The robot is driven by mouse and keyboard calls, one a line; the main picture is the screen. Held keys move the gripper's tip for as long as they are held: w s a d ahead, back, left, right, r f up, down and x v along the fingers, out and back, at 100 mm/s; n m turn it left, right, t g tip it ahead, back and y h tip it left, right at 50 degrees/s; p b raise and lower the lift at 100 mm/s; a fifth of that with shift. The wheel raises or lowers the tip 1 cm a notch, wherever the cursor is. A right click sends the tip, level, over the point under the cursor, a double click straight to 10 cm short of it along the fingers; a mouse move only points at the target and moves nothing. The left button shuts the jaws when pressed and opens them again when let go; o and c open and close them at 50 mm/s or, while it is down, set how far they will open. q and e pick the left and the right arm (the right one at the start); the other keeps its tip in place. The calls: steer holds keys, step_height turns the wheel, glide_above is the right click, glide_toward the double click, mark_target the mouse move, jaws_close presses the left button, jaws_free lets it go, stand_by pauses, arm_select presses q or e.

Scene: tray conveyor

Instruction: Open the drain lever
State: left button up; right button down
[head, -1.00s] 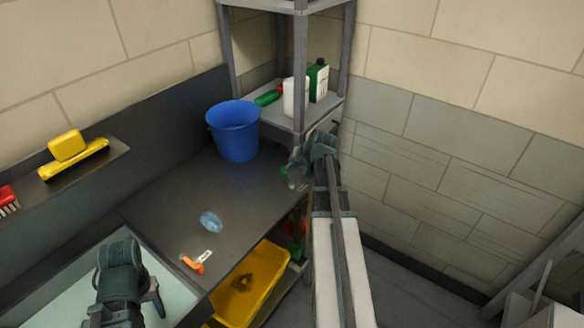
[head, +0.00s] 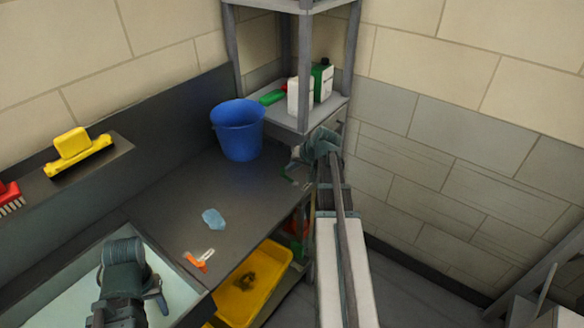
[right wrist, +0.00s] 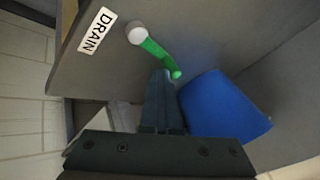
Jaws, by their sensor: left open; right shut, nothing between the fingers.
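The drain lever (right wrist: 157,54) is green with a white round knob at one end, on a dark grey panel in the right wrist view. A white label reading DRAIN (right wrist: 97,31) is beside it. My right gripper (right wrist: 163,80) is shut and empty, its tips close beside the lever's knobless end; I cannot tell if they touch. In the head view my right gripper (head: 294,168) is at the right edge of the counter, and the lever cannot be made out clearly there. My left gripper (head: 155,292) is open over the sink at lower left.
A blue bucket (head: 238,130) stands on the dark counter (head: 170,205) and also shows in the right wrist view (right wrist: 222,108). A light blue cloth (head: 213,219) and an orange item (head: 195,262) lie on the counter. A yellow tub (head: 250,290) is below. A shelf (head: 304,118) holds bottles.

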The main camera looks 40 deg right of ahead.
steer(key=shift+d, duration=0.15)
stand_by(0.4)
steer(key=shift+s+d, duration=0.4)
steer(key=shift+s, duration=0.1)
steer(key=p+v, duration=1.1)
steer(key=v, duration=0.2)
steer(key=shift+r, duration=0.4)
steer(key=shift+s, duration=0.15)
steer(key=w+a+f+n+g+y, duration=0.1)
steer(key=a+f+n+g, duration=0.15)
steer(key=a, duration=1.05)
steer(key=w+a+f+n+g, duration=0.1)
steer(key=a+n+g, duration=0.15)
steer(key=a, duration=1.05)
steer(key=s+a+n+g+h, duration=0.1)
steer(key=s+a+n, duration=0.2)
steer(key=a, duration=0.6)
steer(key=s+a+f+n+g+h, duration=0.1)
steer(key=s+a+n+h, duration=0.1)
steer(key=s+a, duration=0.5)
steer(key=a+n, duration=0.1)
steer(key=a, duration=0.1)
steer(key=shift+a+f+g+h+b, duration=0.25)
steer(key=shift+a+g+h+b, duration=0.05)
steer(key=shift+a+b, duration=0.1)
